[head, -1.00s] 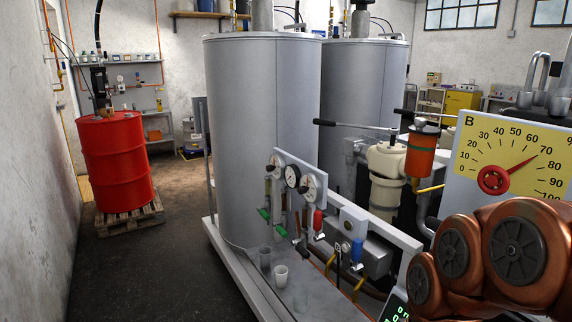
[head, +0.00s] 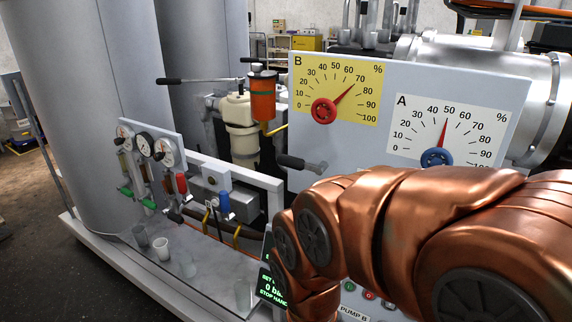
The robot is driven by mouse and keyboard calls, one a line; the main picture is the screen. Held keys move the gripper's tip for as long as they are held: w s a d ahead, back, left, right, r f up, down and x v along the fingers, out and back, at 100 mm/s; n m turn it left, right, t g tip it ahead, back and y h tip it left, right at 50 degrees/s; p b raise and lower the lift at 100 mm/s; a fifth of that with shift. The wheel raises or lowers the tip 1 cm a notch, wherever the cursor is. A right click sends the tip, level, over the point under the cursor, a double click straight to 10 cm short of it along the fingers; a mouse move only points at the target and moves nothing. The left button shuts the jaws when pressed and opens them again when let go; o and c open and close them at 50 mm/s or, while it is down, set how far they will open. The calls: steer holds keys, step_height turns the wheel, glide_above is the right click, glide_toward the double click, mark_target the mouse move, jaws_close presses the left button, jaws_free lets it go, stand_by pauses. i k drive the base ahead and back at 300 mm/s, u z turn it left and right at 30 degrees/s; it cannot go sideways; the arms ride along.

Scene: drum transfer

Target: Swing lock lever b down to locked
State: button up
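A lever with a black grip and a grey metal stem (head: 302,163) juts out roughly level at the lower edge of the dial panel, just below the yellow B dial (head: 337,87). It appears to be lock lever b, but I see no label on it. The B dial has a red knob (head: 324,111), and its red pointer stands between 60 and 80. My copper arm fills the lower right, passing just in front of and below this lever. My gripper is not in view. Part of the panel behind my arm is hidden.
A white A dial (head: 447,128) with a blue knob sits to the right. Left are gauges (head: 146,146), red and blue handles, and cups (head: 162,249) on a ledge. Tall grey tanks (head: 75,110) stand behind. A screen (head: 271,281) and pump B buttons lie low, partly covered.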

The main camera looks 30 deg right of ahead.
mark_target(284, 160)
steer(key=z, duration=0.1)
steer(key=k, duration=1)
steer(key=u, duration=1.25)
steer(key=i, duration=1.25)
steer(key=z, duration=0.95)
steer(key=i, duration=0.25)
steer(key=z, duration=0.3)
